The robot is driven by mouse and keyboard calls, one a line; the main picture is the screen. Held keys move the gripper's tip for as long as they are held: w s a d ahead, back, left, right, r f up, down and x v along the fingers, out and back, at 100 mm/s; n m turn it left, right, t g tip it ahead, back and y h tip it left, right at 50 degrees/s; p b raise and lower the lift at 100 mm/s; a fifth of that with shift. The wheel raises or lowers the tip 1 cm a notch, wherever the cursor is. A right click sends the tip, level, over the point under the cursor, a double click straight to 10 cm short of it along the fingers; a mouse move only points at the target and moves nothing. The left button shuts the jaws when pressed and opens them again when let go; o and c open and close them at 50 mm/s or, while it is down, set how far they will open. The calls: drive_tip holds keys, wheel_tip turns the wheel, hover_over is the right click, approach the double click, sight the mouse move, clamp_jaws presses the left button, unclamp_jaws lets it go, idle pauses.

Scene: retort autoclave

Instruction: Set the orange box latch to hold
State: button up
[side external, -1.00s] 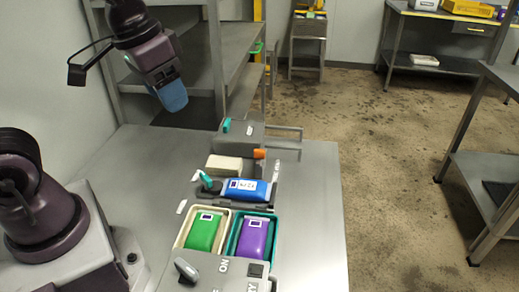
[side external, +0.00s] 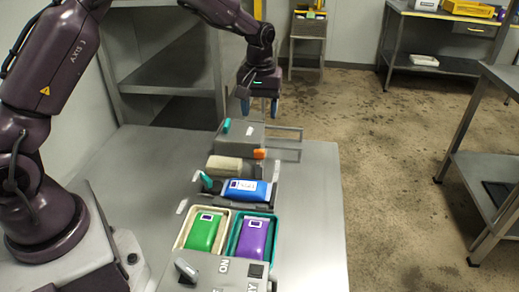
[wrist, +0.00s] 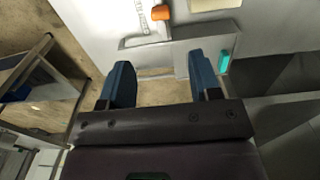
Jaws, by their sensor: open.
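The grey box (side external: 238,140) stands at the far end of the bench. Its orange latch (side external: 260,154) sits at the box's near right corner and also shows at the top of the wrist view (wrist: 161,13). A teal latch (side external: 226,126) is on the box's left side, and it shows right of the fingers in the wrist view (wrist: 224,62). My gripper (side external: 260,106) is open and empty, pointing down above and behind the box. Its two blue fingers are apart in the wrist view (wrist: 160,80). Neither finger touches the orange latch. The latch's setting cannot be read.
A rail frame (side external: 287,128) juts from the box's right side. Nearer are a beige block (side external: 224,164), a blue case (side external: 247,190) with a teal-tipped lever (side external: 206,180), and trays holding a green case (side external: 204,232) and purple case (side external: 256,236). Metal shelving (side external: 165,68) stands behind.

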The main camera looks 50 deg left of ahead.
sight(260, 150)
wheel_tip(260, 150, down, 12)
drive_tip(key=shift+f, duration=0.2)
drive_tip(key=shift+c, duration=0.2)
